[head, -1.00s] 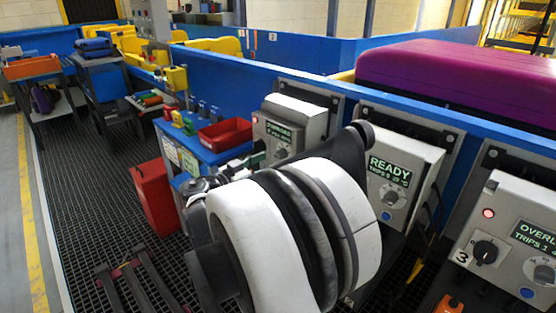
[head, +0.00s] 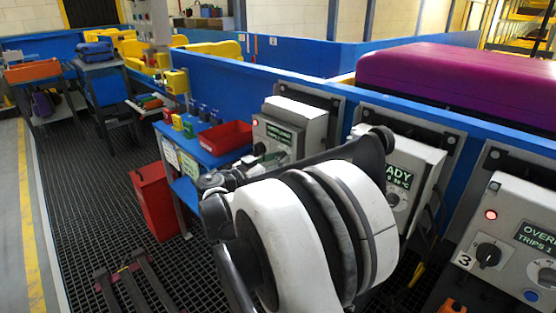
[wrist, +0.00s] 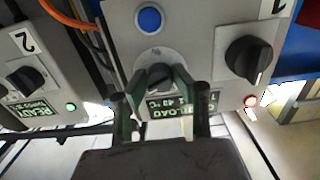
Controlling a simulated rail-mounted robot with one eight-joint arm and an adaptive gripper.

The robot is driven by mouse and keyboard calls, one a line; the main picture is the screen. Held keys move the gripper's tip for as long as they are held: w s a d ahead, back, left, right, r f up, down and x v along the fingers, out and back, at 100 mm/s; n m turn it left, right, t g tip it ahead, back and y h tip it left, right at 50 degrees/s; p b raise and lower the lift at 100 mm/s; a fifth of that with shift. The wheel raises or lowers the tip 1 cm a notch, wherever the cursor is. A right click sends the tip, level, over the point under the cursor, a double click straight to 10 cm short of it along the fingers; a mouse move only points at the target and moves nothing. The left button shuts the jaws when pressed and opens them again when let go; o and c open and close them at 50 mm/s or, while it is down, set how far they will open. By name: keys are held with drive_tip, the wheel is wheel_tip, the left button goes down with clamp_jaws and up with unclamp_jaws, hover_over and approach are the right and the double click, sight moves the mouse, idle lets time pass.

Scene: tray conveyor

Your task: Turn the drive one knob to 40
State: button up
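The drive one box (head: 300,110) is the leftmost grey control box along the blue wall in the head view. Its screen shows an overload message beside a red lamp. In the wrist view the box appears inverted, with a small dial knob (wrist: 158,76), the screen (wrist: 180,104), a large black switch (wrist: 249,58) and a blue button (wrist: 149,18). My gripper (wrist: 162,80) has its two fingers on either side of the dial knob. Whether they press on it is not clear. The knob's pointer and scale are largely hidden, so its setting cannot be read.
The box marked 2 (wrist: 40,75) has a green lamp and a READY screen. The box marked 3 (head: 510,225) has a red lamp. A blue bench with a red bin (head: 225,136) stands left of drive one. A purple load (head: 460,80) lies behind the wall.

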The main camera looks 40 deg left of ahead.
clamp_jaws()
drive_tip(key=shift+n, duration=0.4)
drive_tip(key=n, duration=0.5)
drive_tip(key=shift+n, duration=0.3)
drive_tip(key=n, duration=0.7)
drive_tip(key=shift+d, duration=0.1)
drive_tip(key=n, duration=0.6)
drive_tip(key=shift+r+n, duration=0.1)
drive_tip(key=shift+n, duration=0.2)
drive_tip(key=n, duration=0.7)
drive_tip(key=shift+p, duration=0.3)
drive_tip(key=o, duration=1)
unclamp_jaws()
